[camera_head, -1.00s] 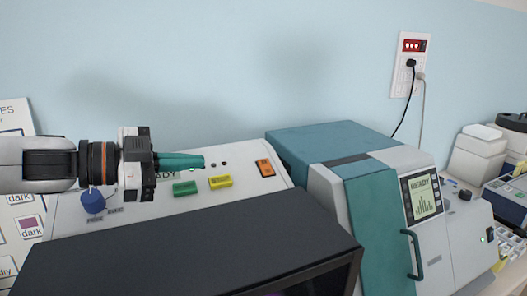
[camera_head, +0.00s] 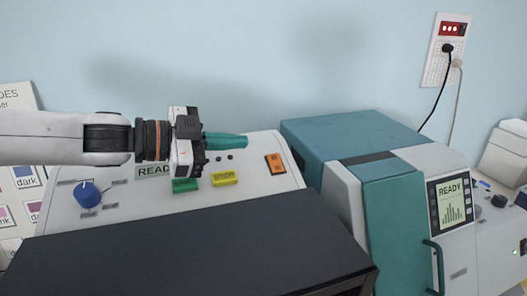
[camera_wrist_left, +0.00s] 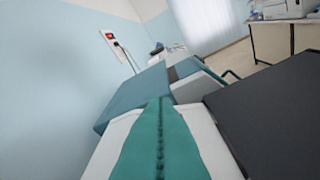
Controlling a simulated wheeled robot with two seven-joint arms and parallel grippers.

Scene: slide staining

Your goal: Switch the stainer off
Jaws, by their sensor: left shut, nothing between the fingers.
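A sloped white control panel (camera_head: 245,172) stands behind a dark box. It carries an orange rocker switch (camera_head: 275,164) at its right, a yellow button (camera_head: 224,178), a green button (camera_head: 185,185), a blue knob (camera_head: 88,195) and a READY display (camera_head: 154,171). I cannot tell whether this panel or the teal machine beside it is the stainer. My left gripper (camera_head: 246,141) is shut and empty, its teal fingers pointing right, short of the orange switch and towards the panel's back edge. In the left wrist view its fingers (camera_wrist_left: 160,102) are together, hiding part of the panel.
A teal and white machine (camera_head: 345,137) with a READY screen (camera_head: 451,202) and door handle stands close right of the panel. The dark box (camera_head: 200,240) fills the front. A wall socket (camera_head: 445,50) with plugged cables is at the upper right.

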